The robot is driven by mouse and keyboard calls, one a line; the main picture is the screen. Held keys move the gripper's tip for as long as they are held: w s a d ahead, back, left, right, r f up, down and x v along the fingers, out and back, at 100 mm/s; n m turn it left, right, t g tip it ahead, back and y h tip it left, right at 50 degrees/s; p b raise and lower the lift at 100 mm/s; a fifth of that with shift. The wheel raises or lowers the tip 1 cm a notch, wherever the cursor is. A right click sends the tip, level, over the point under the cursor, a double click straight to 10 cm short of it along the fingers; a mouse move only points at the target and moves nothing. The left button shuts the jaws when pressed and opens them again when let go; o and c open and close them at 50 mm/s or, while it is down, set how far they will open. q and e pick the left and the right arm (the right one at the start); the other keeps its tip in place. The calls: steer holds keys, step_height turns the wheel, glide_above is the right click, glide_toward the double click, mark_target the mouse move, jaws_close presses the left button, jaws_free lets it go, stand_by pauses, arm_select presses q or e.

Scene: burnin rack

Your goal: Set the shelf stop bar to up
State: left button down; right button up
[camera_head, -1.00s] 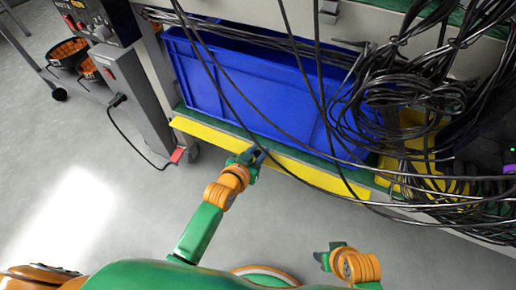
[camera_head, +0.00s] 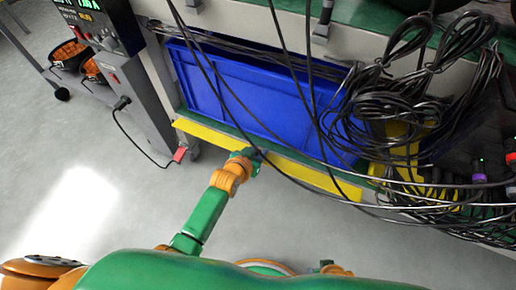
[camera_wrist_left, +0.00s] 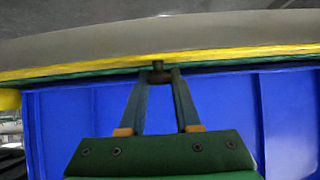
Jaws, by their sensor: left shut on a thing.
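The shelf stop bar (camera_head: 305,174) is a long yellow strip along the front edge of the low shelf, in front of a blue bin. It also shows in the left wrist view (camera_wrist_left: 235,55) as a yellow band across the top. My left gripper (camera_head: 256,155) is at the bar near its middle. In the left wrist view its fingers (camera_wrist_left: 160,76) close on a small dark knob (camera_wrist_left: 158,66) at the bar. My right gripper (camera_head: 330,268) shows only in small part at the bottom, and its fingers are hidden.
The blue bin (camera_head: 250,90) fills the shelf behind the bar. Dark cables (camera_head: 385,110) hang in front of the rack and bunch on the right. A grey cabinet (camera_head: 140,105) with a plug and red pedal stands at left. The floor in front is clear.

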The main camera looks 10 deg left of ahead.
steer(key=shift+s+d, duration=0.1)
steer(key=shift+d, duration=0.05)
stand_by(0.4)
arm_select(q)
steer(key=c, duration=0.6)
jaws_free()
steer(key=shift+r, duration=0.1)
arm_select(e)
steer(key=shift+r, duration=0.1)
arm_select(q)
steer(key=p+v, duration=0.4)
steer(key=v, duration=0.3)
steer(key=shift+p, duration=0.4)
arm_select(e)
steer(key=s+d, duration=0.3)
steer(key=s, duration=0.1)
steer(key=shift+d+r, duration=0.25)
steer(key=shift+r, duration=0.05)
arm_select(q)
steer(key=shift+c, duration=0.2)
